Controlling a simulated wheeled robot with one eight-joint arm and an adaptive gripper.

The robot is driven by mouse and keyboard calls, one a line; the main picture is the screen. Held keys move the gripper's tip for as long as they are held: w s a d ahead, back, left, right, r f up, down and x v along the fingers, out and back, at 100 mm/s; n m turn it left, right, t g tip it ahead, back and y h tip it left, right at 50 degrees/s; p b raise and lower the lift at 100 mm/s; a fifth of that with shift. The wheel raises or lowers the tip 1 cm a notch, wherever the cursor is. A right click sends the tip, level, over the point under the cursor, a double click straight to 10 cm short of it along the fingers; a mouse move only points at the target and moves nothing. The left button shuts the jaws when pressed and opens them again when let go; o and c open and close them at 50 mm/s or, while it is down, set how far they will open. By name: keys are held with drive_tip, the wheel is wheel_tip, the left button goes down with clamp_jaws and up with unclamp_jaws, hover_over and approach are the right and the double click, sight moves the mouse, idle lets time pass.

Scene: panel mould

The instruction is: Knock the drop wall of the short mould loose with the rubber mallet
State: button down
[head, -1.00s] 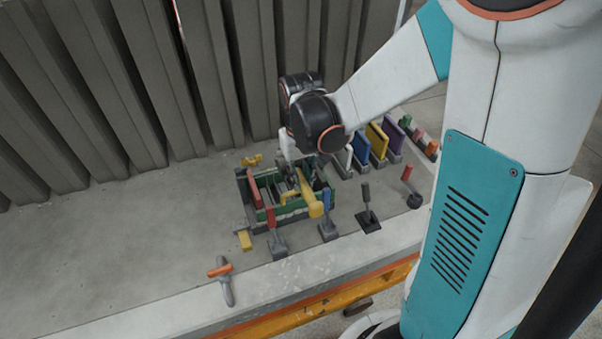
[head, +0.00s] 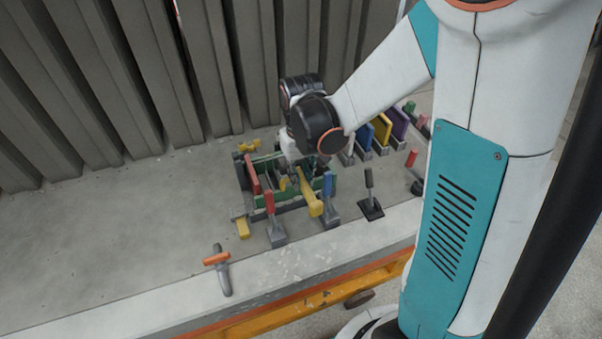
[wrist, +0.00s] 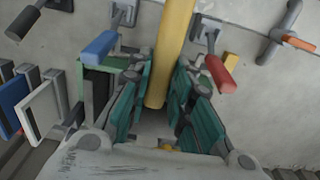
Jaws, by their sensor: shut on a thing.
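The short mould is most likely the small green-walled box (head: 264,201) on the bench, with a red panel (head: 252,179) standing in its left part. My gripper (head: 290,179) is low over this box. It is shut on a yellow handle (head: 309,194), seemingly the mallet's, which slants out over the box's near side. In the wrist view the handle (wrist: 172,50) runs between the teal-padded fingers (wrist: 157,105). I cannot make out a mallet head. A red lever (head: 269,203) and a blue lever (head: 328,186) stand at the near side. The drop wall cannot be told apart clearly.
Upright blue (head: 381,129), yellow and purple panels stand in a row at the right. A black lever (head: 369,180) is right of the box. A grey tool with an orange bar (head: 217,258) lies front left. Tall grey panels (head: 110,80) close the back. The left bench is clear.

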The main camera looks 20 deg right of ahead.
wheel_tip(320, 180, down, 3)
drive_tip(key=shift+r+b, duration=0.15)
drive_tip(key=shift+b, duration=0.55)
wheel_tip(320, 180, up, 6)
drive_tip(key=p, duration=0.4)
drive_tip(key=shift+f, duration=0.2)
drive_tip(key=shift+f, duration=0.15)
wheel_tip(320, 180, down, 6)
drive_tip(key=b, duration=0.6)
wheel_tip(320, 180, up, 6)
drive_tip(key=p, duration=0.5)
drive_tip(key=shift+f, duration=0.1)
